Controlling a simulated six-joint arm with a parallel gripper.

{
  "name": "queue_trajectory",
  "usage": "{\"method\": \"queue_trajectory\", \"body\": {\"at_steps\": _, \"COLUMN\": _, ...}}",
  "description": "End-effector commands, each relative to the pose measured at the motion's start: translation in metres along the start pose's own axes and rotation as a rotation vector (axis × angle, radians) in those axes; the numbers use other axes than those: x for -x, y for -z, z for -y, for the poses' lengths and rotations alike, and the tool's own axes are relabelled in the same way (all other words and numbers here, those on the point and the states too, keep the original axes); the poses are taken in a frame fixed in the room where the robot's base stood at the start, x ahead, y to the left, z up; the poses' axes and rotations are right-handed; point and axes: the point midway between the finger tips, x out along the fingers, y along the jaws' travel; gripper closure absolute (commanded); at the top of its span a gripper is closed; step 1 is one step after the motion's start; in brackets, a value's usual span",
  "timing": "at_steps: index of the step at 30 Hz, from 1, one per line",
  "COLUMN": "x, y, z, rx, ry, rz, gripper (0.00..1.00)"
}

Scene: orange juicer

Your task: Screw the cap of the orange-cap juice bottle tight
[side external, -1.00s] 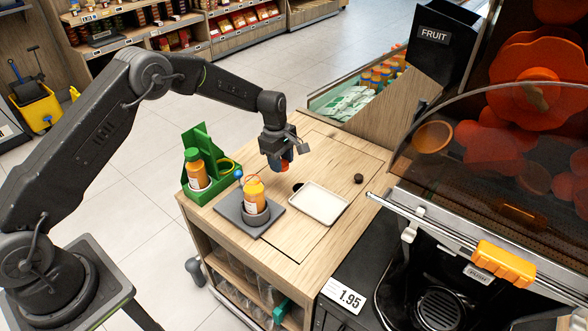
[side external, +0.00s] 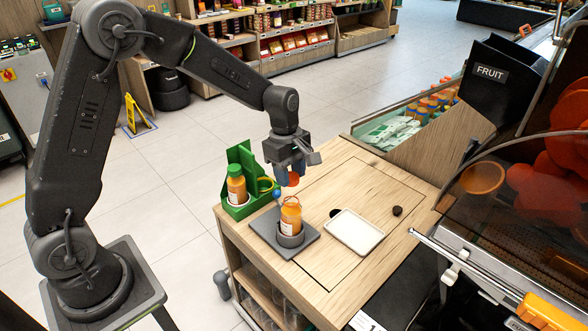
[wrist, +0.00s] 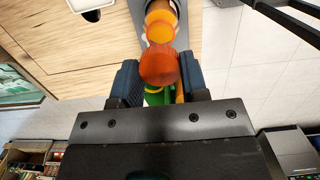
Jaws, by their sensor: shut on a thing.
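My gripper (side external: 291,174) is shut on an orange-red cap (side external: 293,180), which also shows between the two blue fingers in the wrist view (wrist: 159,67). The open juice bottle (side external: 291,216) stands upright in a round dark holder on a grey base plate (side external: 266,236). The cap is above the bottle's mouth, with a small gap between them in the side view. In the wrist view the cap overlaps the near edge of the bottle's top (wrist: 161,28), so exact alignment is hard to tell.
A green carrier (side external: 239,208) with a green-capped bottle (side external: 236,184) stands left of the base plate. A small blue ball (side external: 277,194) is close to the bottle.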

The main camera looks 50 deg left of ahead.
Motion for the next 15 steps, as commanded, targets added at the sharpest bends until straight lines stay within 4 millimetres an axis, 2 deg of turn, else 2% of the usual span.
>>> {"method": "queue_trajectory", "body": {"at_steps": 9, "x": -0.029, "y": 0.004, "z": 0.0, "rx": 0.0, "ry": 0.002, "rz": 0.0, "gripper": 0.81}}
{"method": "queue_trajectory", "body": {"at_steps": 15, "x": -0.04, "y": 0.005, "z": 0.0, "rx": 0.0, "ry": 0.001, "rz": 0.0, "gripper": 0.81}}
